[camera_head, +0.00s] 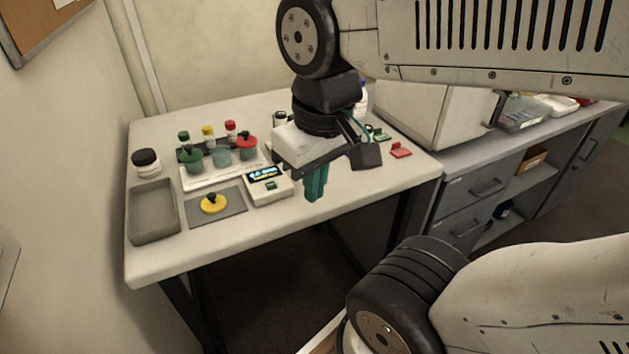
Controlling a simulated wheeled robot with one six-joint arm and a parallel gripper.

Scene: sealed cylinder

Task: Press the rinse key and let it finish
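A small white control box (268,183) with a lit blue display stands on the table near its front edge. A small green key (271,186) shows on its face below the display; any label is too small to read. My gripper (314,194) points down just right of the box, apart from it. Its teal fingers look closed together, with nothing seen between them. My gripper body hides part of the table behind it.
Left of the box are a yellow knobbed lid (213,204) on a grey mat, a grey tray (152,212) and a white rack (222,173) with colored-lid vessels. A black-lidded jar (146,162) stands behind the tray. A red block (401,150) lies at right.

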